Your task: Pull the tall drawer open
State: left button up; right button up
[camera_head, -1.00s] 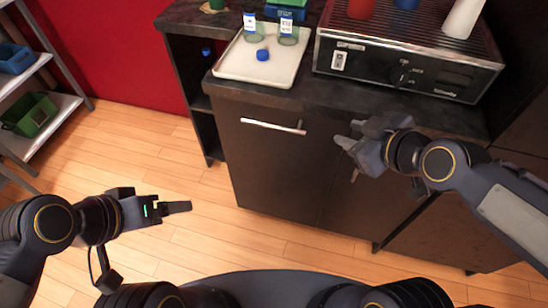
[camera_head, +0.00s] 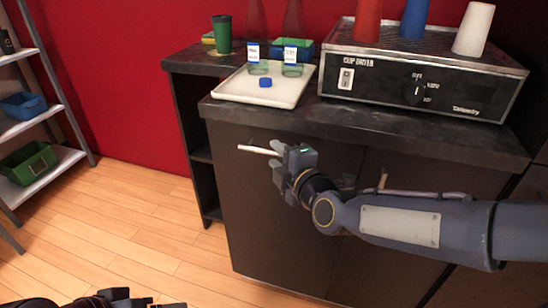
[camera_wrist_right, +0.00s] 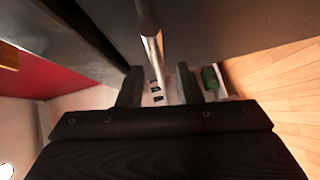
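The tall drawer is the dark left front (camera_head: 262,215) of the cabinet under the counter, and it looks shut. Its pale horizontal bar handle (camera_head: 257,150) sits near the top; the handle's right part is hidden by my right gripper (camera_head: 286,160). In the right wrist view the handle bar (camera_wrist_right: 150,35) runs in toward the space between the two fingers (camera_wrist_right: 159,85). The fingers stand apart, with gaps visible beside the bar, so the gripper is open around it. My left gripper (camera_head: 135,302) is cut off by the bottom edge at the lower left.
The counter carries a white tray (camera_head: 235,88) with bottles and a blue cap, a cup dryer (camera_head: 400,85) with cups on top, and a green cup (camera_head: 222,35). A shelf with bins (camera_head: 28,162) stands at left. The wooden floor (camera_head: 150,225) left of the cabinet is clear.

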jog(key=shift+x, duration=1.15)
grip_shut()
